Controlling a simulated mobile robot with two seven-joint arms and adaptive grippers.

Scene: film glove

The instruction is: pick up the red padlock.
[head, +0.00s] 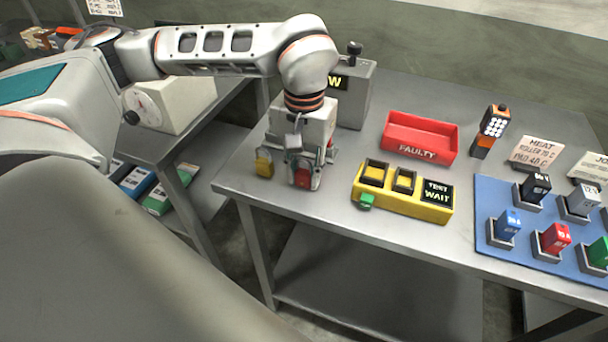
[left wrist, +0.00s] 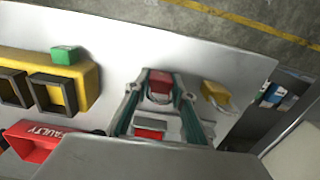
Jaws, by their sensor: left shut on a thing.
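The red padlock (head: 303,179) is between the fingertips of my left gripper (head: 304,172), over the left end of the grey table. The gripper points down and is shut on it. In the left wrist view the padlock's red body (left wrist: 161,79) shows between the two fingers (left wrist: 160,90), with its grey shackle on the near side. Whether it touches the table top I cannot tell. A yellow padlock (head: 264,165) lies just left of the gripper, apart from it; it also shows in the left wrist view (left wrist: 215,92). My right gripper is not in view.
Right of the gripper are a yellow test box (head: 403,202) with a green button (head: 367,200) and a red FAULTY bin (head: 420,138). A grey box (head: 354,97) stands behind. A blue mat (head: 483,206) with small blocks in holders lies at the right.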

